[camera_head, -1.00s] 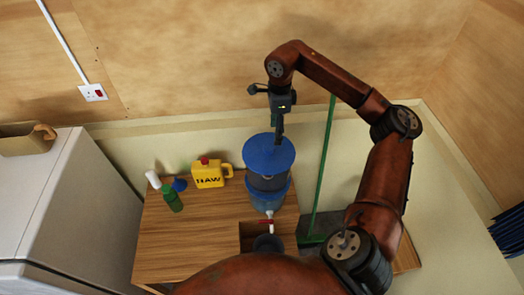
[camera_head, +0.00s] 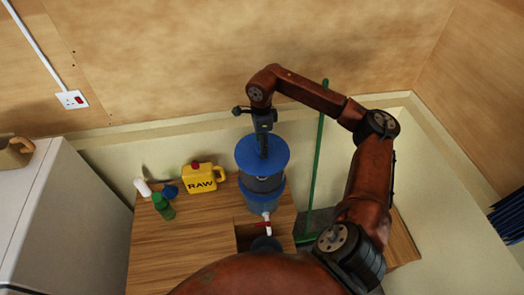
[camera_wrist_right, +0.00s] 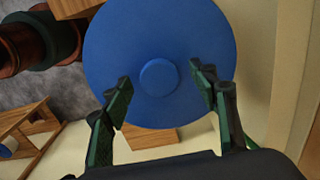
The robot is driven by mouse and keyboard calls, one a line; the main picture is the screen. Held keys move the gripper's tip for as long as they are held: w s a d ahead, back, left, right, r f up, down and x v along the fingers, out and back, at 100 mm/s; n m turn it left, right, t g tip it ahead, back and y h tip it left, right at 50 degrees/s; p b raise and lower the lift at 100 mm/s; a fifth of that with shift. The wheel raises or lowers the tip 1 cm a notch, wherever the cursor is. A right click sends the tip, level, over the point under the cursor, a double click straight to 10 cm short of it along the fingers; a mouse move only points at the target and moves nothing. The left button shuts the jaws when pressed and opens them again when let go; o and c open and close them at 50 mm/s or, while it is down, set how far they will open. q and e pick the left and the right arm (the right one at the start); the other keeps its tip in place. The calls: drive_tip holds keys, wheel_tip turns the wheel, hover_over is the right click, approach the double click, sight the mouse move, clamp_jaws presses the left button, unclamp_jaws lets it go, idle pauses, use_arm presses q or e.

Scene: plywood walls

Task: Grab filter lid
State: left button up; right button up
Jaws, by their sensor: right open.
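The filter lid (camera_head: 263,152) is a round blue disc on top of the blue and grey filter (camera_head: 262,185), which stands on the wooden cabinet. In the right wrist view the lid (camera_wrist_right: 190,50) fills the upper middle, with a small round blue knob (camera_wrist_right: 158,76) at its centre. My right gripper (camera_head: 263,153) points down over the lid in the head view. In the wrist view its fingers (camera_wrist_right: 160,85) are open and empty, one on each side of the knob. Whether the fingertips touch the lid cannot be told. My left gripper is not in view.
A yellow RAW jug (camera_head: 202,178) and a green bottle (camera_head: 163,207) stand left of the filter on the cabinet top (camera_head: 185,245). A red-handled tap (camera_head: 264,222) sticks out at the filter's front. A green pole (camera_head: 318,150) stands to its right.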

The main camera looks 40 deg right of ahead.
drive_tip(key=shift+s+f, duration=0.1)
drive_tip(key=shift+f, duration=0.55)
drive_tip(key=shift+c, duration=0.5)
drive_tip(key=c, duration=1.2)
drive_tip(key=shift+r, duration=0.1)
drive_tip(key=shift+c, duration=0.2)
